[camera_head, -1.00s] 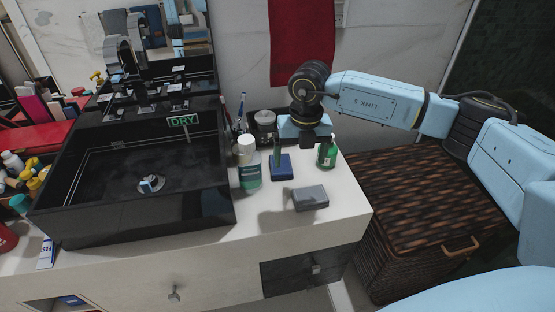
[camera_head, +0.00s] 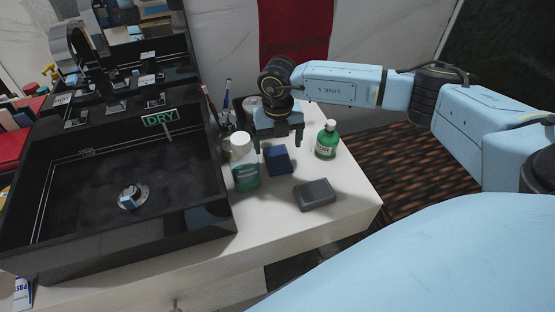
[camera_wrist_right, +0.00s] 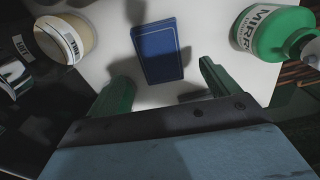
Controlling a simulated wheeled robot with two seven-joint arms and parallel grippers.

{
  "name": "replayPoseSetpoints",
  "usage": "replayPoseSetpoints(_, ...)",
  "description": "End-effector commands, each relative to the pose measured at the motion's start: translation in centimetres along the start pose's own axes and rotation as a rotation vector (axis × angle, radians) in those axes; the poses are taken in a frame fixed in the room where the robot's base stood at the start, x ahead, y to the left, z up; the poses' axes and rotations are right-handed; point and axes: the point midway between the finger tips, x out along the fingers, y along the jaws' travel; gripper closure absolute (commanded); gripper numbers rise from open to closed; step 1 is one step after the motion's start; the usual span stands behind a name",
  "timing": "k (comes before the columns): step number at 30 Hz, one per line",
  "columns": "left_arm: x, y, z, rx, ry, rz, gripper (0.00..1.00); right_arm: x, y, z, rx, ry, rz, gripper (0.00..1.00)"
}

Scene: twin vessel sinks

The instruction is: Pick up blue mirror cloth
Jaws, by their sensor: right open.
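My left gripper is in neither view.
A white-capped bottle (camera_head: 245,175) stands left of the cloth and a green bottle (camera_head: 326,141) right of it. A grey block (camera_head: 314,194) lies in front. The black sink (camera_head: 105,220) with a DRY sign (camera_head: 160,118) is at left. The counter's front right is clear.

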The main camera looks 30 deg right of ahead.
Motion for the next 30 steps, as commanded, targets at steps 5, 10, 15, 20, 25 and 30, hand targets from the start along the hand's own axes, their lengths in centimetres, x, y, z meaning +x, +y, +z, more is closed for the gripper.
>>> replayPoseSetpoints(5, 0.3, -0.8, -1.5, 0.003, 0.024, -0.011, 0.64, 1.6, 0.0, 0.2, 0.0, 0.001, -0.002, 0.13)
replayPoseSetpoints(10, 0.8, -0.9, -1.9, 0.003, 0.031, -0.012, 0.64, 4.3, 0.0, 0.7, 0.0, 0.001, -0.001, 0.13)
replayPoseSetpoints(15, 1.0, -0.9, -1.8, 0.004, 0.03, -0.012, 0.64, 5.4, 0.0, 0.7, 0.0, 0.0, 0.0, 0.13)
replayPoseSetpoints(20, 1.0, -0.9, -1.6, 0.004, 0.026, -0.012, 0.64, 5.4, 0.0, 0.7, 0.0, -0.001, 0.0, 0.13)
replayPoseSetpoints(25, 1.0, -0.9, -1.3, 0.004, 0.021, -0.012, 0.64, 5.4, 0.0, 0.7, 0.0, 0.0, 0.0, 0.28)
replayPoseSetpoints(30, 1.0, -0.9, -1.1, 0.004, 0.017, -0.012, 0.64, 5.4, 0.0, 0.7, 0.0, 0.0, 0.0, 0.51)
